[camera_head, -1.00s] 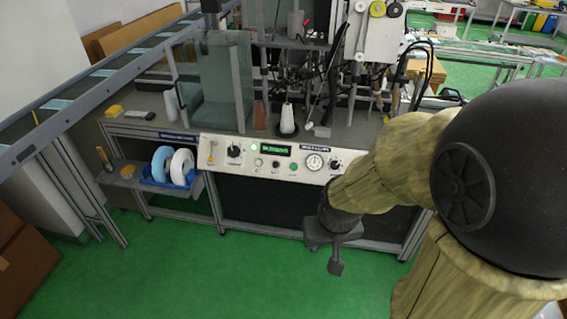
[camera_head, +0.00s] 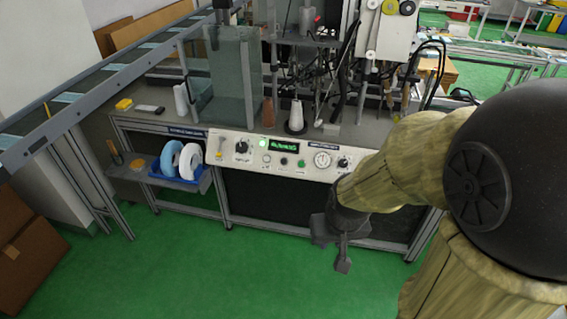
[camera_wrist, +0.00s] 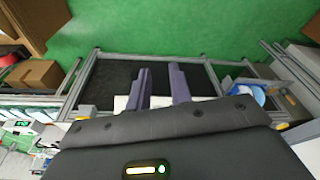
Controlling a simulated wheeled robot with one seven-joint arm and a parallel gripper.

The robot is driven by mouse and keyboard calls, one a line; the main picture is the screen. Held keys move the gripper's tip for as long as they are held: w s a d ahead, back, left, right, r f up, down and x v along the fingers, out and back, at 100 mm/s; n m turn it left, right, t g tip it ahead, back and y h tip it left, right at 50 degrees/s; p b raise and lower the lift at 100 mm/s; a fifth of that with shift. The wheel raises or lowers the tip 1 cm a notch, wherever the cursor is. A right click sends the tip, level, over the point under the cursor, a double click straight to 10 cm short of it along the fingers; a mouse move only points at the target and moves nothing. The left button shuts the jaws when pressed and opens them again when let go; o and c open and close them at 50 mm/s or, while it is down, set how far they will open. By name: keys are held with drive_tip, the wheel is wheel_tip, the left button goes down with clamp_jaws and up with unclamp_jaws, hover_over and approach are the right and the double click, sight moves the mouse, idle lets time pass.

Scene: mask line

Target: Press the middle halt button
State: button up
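The white control panel (camera_head: 225,160) is on the front of the machine bench. It has a row of three small round buttons below a green-lit display (camera_head: 284,147). The middle button (camera_head: 284,161) looks dark; the right button (camera_head: 301,163) is green and the left one (camera_head: 267,158) pale. My gripper (camera_head: 332,250) hangs in front of the bench, below and right of the buttons, not touching the panel. In the wrist view my gripper (camera_wrist: 160,70) has its two fingers apart with nothing between the tips. The buttons cannot be made out there.
The panel also has a left knob (camera_head: 242,147), a gauge (camera_head: 322,159) and a right knob (camera_head: 343,163). A conveyor (camera_head: 90,95) runs at far left. Green floor (camera_head: 200,260) before the bench is clear.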

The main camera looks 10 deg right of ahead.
clamp_jaws()
idle(1.4)
